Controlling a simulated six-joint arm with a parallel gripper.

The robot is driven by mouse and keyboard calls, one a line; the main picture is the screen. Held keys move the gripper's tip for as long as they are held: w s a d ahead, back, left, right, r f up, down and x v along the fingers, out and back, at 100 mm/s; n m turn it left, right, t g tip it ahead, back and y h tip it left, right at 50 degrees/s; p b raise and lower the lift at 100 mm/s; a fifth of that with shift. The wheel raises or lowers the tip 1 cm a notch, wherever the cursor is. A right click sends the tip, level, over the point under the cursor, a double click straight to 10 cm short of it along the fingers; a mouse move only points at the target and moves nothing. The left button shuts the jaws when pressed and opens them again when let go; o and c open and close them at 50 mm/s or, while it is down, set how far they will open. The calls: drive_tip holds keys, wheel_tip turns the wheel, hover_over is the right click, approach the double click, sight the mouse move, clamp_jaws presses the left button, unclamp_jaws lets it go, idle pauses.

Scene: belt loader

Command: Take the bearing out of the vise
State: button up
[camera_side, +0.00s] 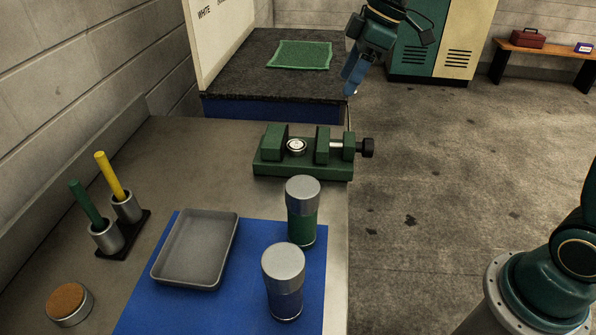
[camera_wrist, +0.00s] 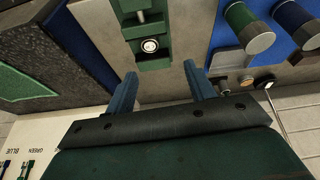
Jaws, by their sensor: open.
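The bearing (camera_side: 297,146) is a small silvery ring between the jaws of the green vise (camera_side: 303,172), near the bench's right edge. In the wrist view the bearing (camera_wrist: 150,45) sits in the vise (camera_wrist: 155,64), ahead of my fingers. I cannot tell whether the vise jaws touch it. My gripper (camera_side: 350,90) is up and behind the vise in the side view, to its right, with blue fingers pointing down. In the wrist view my gripper (camera_wrist: 160,78) has its two fingers wide apart with nothing between them.
A holder (camera_side: 125,240) with two sticks stands left. A dark table with a green cloth (camera_side: 301,55) is behind.

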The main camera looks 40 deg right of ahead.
drive_tip(key=w+f+n+g+y, duration=0.1)
drive_tip(key=w+f+n, duration=0.1)
drive_tip(key=w+f, duration=0.3)
drive_tip(key=shift+w+d+f+n, duration=0.2)
drive_tip(key=shift+w+n, duration=0.2)
drive_tip(key=shift+w, duration=0.65)
hover_over(297, 144)
drive_tip(key=s+d, duration=0.1)
drive_tip(key=d, duration=0.2)
drive_tip(key=shift+s+a+f, duration=0.1)
drive_tip(key=shift+a+f, duration=0.05)
drive_tip(key=shift+f, duration=1.85)
drive_tip(key=shift+s+a+f, duration=0.1)
drive_tip(key=shift+f, duration=1.85)
drive_tip(key=shift+f, duration=0.1)
drive_tip(key=shift+x, duration=2.5)
drive_tip(key=shift+a, duration=0.1)
drive_tip(key=c, duration=0.8)
